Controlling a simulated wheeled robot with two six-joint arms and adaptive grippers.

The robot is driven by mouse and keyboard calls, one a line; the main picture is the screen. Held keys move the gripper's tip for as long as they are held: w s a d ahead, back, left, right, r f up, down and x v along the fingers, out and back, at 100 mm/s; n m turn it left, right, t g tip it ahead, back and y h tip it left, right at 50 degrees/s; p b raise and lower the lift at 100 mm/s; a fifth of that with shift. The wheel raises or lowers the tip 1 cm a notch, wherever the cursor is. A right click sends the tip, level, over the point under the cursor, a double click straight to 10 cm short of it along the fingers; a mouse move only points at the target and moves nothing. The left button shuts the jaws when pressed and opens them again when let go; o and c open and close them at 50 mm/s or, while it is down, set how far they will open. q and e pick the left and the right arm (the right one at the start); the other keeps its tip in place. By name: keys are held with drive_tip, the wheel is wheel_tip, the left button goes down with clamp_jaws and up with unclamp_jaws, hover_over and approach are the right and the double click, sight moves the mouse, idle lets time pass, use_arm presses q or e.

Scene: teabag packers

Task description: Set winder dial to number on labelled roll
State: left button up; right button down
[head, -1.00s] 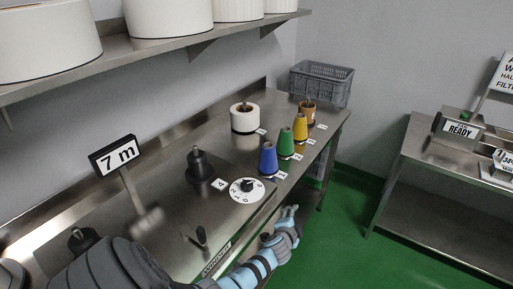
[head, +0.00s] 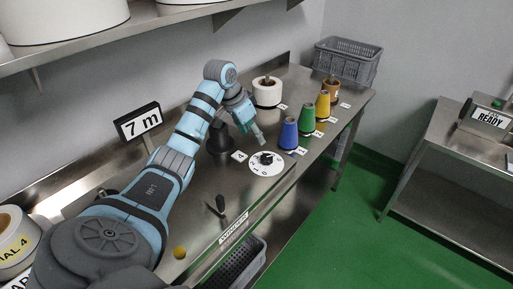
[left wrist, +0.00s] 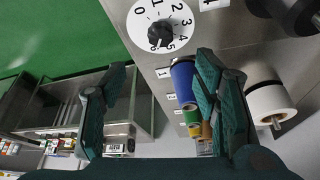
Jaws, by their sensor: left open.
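The winder dial (head: 267,162) is a white numbered disc with a black knob, set in the steel bench. In the left wrist view the dial (left wrist: 160,24) is at the top, with the knob's lower end near 5 and 6; the exact setting is hard to tell. A roll with a yellow label reading "…IAL 4" (head: 14,246) is partly cut off at the left edge. My left gripper (head: 258,138) is open and empty, just above and behind the dial. In the wrist view its two fingers (left wrist: 160,75) are spread apart below the dial. My right gripper is out of view.
Blue (head: 288,134), green (head: 308,118) and yellow (head: 323,105) cones stand right of the dial. A black spindle (head: 219,138) and white roll (head: 267,92) are behind it. A shelf (head: 150,30) overhangs.

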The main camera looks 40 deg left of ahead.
sight(267, 157)
use_arm(q)
drive_tip(key=b+x, duration=0.1)
drive_tip(key=x, duration=1.2)
drive_tip(key=shift+w+f, duration=0.15)
drive_tip(key=shift+f, duration=0.1)
